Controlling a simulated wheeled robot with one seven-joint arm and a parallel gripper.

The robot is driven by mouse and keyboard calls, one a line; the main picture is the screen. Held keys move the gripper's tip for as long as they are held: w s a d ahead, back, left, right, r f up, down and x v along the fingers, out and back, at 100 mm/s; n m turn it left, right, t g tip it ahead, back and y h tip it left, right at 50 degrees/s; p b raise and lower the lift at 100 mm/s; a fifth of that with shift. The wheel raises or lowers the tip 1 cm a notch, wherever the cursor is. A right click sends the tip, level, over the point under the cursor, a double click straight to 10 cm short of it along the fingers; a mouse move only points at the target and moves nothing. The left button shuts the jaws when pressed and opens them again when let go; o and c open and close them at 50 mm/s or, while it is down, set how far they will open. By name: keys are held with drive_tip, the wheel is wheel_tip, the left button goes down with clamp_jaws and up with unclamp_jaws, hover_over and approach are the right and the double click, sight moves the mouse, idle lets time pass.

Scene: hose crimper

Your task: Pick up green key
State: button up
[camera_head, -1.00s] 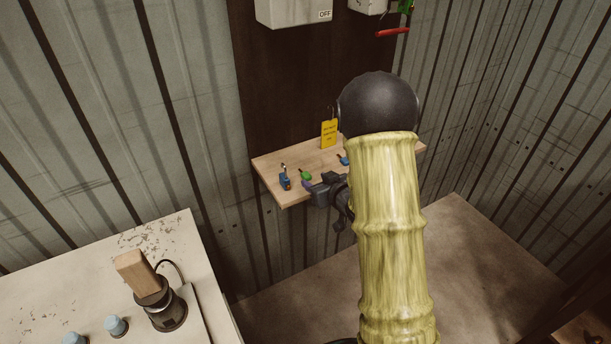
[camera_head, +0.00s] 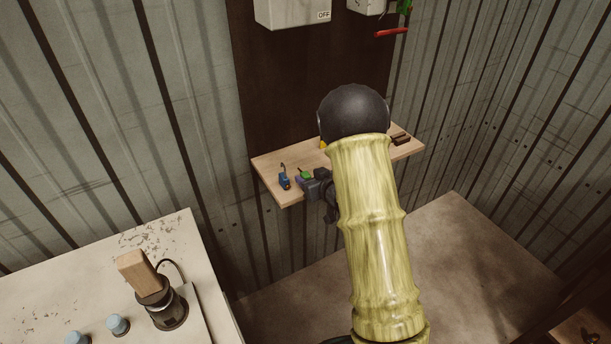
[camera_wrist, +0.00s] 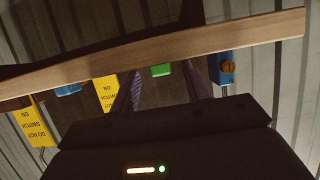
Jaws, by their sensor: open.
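The green key (camera_head: 305,174) lies on the wooden shelf (camera_head: 269,171), near its front edge, with only its green part clear to me. My gripper (camera_head: 304,182) is at the front edge of the shelf, right beside the key. In the wrist view the open fingers (camera_wrist: 161,82) stand on either side of the green key (camera_wrist: 160,70). No contact between fingers and key can be made out. The key's shaft is not visible.
A blue padlock (camera_head: 285,181) stands just left of the key; it also shows in the wrist view (camera_wrist: 227,68). Yellow tags (camera_wrist: 106,92) and another blue item (camera_wrist: 68,90) are on the other side. Dark brown blocks (camera_head: 400,139) lie at the shelf's right end.

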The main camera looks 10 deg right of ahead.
drive_tip(key=shift+a, duration=0.1)
clamp_jaws()
drive_tip(key=shift+r, duration=0.1)
wheel_tip(320, 180, up, 10)
idle(0.7)
idle(0.4)
